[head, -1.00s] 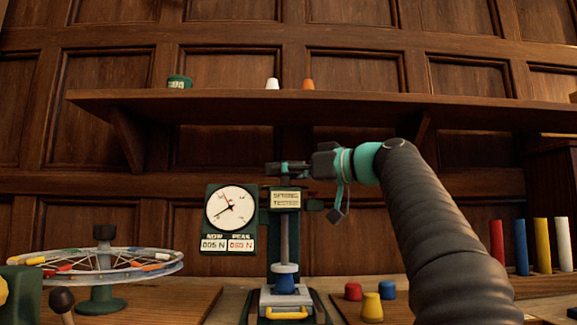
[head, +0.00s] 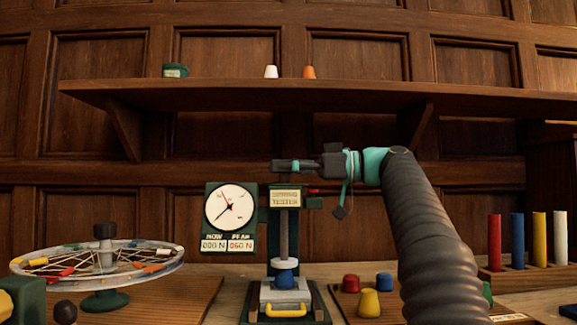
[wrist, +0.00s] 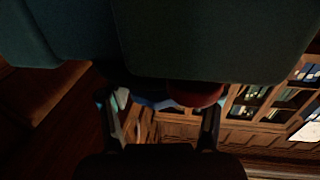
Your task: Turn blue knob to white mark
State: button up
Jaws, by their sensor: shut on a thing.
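The spring tester (head: 285,198) stands in the middle of the bench in the head view. Its dial (head: 231,207) reads about 000 N, with a peak of about 060 N. My gripper (head: 283,166) points left at the tester's top. In the wrist view my gripper's two fingers (wrist: 161,125) flank a blue patch, which appears to be the blue knob (wrist: 152,103), beside a red rounded part (wrist: 200,94). Green surfaces cover the top of that view and hide much of the contact. I cannot make out the white mark.
A blue piece (head: 285,281) sits under the tester's plunger. Red (head: 351,283), blue (head: 384,281) and yellow (head: 369,304) caps stand to the right. A spoked wheel (head: 100,262) is at left. A shelf (head: 230,95) runs above my gripper.

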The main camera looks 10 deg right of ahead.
jog(key=o, duration=1.1)
jog(key=shift+a, duration=0.2)
jog(key=shift+o, duration=0.2)
jog(key=shift+d, duration=0.1)
jog(key=shift+d, duration=0.1)
jog(key=shift+s+d, duration=0.1)
jog(key=shift+d, duration=0.2)
jog(key=v, duration=0.6)
jog(key=shift+s+d, duration=0.2)
jog(key=shift+d, duration=0.15)
